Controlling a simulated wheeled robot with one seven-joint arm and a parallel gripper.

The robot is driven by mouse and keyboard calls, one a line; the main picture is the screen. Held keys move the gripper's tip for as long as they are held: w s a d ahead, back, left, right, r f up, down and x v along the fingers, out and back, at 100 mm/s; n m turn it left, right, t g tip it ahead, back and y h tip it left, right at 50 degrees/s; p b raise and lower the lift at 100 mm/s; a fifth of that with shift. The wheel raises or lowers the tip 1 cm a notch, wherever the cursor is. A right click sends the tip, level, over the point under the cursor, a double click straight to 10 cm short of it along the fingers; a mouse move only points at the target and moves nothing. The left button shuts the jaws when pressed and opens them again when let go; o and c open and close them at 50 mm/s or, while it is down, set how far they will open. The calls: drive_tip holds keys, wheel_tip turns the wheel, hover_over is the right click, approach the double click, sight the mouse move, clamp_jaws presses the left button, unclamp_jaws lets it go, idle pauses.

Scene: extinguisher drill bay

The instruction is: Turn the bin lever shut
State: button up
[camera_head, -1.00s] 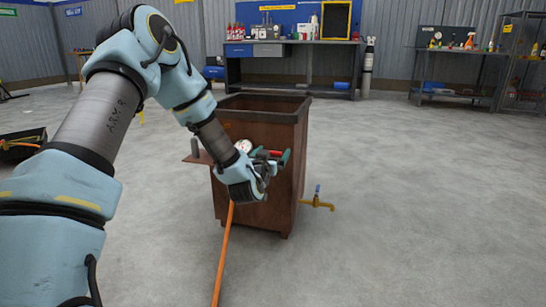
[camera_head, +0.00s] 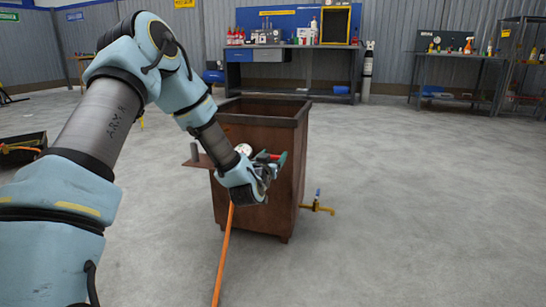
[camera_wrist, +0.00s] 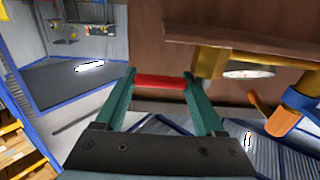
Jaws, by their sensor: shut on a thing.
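The rusty brown bin (camera_head: 258,185) stands upright on the floor in the middle of the head view. My gripper (camera_head: 279,160) is at the bin's near side, below its rim. In the wrist view my gripper's green fingers (camera_wrist: 160,80) stand on either side of a red bar, the lever grip (camera_wrist: 160,82), and are shut on it. The red grip (camera_head: 266,156) shows only partly in the head view. A brass fitting (camera_wrist: 208,66) sits just right of the fingers. My wrist hides where the lever joins the bin.
A white gauge (camera_head: 243,149) and a side shelf (camera_head: 199,160) are close to my wrist. An orange hose (camera_head: 223,255) runs down toward the front. A yellow tap (camera_head: 316,208) juts from the bin's lower right. The floor to the right is clear.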

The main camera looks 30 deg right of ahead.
clamp_jaws()
